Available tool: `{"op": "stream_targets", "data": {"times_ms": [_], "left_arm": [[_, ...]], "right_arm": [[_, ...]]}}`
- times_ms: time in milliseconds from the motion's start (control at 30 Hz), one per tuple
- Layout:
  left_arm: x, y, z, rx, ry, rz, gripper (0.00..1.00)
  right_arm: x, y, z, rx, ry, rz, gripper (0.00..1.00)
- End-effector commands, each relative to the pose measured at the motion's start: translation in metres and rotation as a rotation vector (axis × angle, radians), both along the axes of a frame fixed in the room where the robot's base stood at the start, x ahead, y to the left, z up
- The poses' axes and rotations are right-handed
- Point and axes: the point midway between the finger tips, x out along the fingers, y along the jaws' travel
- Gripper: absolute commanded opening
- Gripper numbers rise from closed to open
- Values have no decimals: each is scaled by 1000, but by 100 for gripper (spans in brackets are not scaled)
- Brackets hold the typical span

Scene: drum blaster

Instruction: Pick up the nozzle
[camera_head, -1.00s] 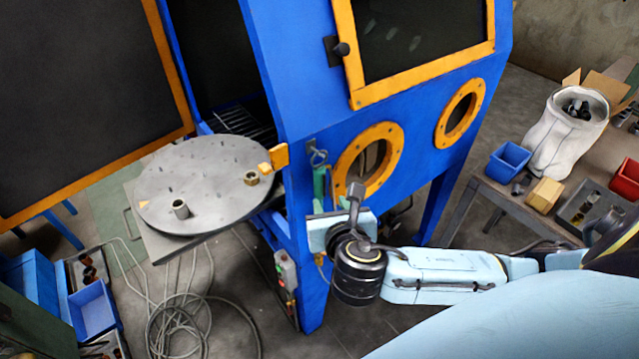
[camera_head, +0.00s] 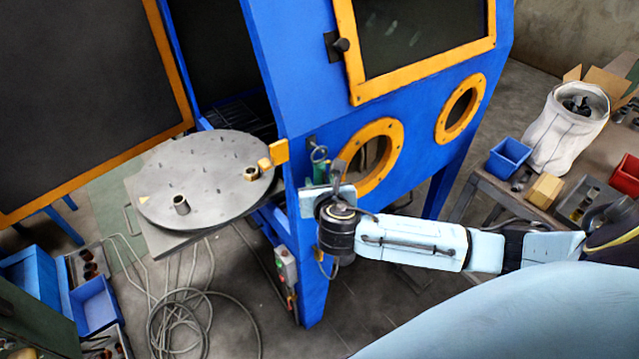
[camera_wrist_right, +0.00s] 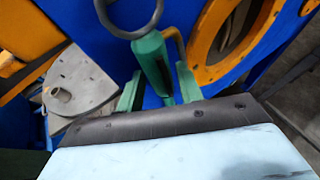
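A green-bodied hand piece, which I take to be the nozzle, hangs by the cabinet's front corner below a dark ring in the head view (camera_head: 320,172). In the right wrist view the nozzle (camera_wrist_right: 153,62) stands upright, with a dark ring above it and a curved brass-coloured tube to its right. My right gripper (camera_wrist_right: 159,88) has its two green fingers apart, one on each side of the nozzle's lower part. I cannot tell if they touch it. My left gripper is not in view.
The blue cabinet (camera_head: 290,70) with orange-rimmed portholes (camera_head: 386,128) is close behind the nozzle. A round turntable (camera_head: 215,170) at left carries a grey tube (camera_head: 181,204) and a brass nut (camera_head: 251,173). A bench with a blue bin (camera_head: 508,157) stands right. Hoses lie on the floor.

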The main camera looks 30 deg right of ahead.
Motion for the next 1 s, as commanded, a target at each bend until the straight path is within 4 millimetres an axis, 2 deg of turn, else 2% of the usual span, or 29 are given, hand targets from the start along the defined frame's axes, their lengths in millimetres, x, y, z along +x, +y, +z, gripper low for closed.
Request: {"op": "stream_targets", "data": {"times_ms": [100,300,400,667,867,1000], "left_arm": [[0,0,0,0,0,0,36],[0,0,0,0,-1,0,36],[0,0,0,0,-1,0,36],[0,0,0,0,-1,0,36],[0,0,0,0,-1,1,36],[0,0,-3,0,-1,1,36]], "right_arm": [[0,0,0,0,0,0,36],[0,0,0,0,0,0,10],[0,0,1,0,-1,0,0],[0,0,2,-1,-2,0,0],[0,0,18,0,-4,1,0],[-25,10,14,1,2,3,0]]}}
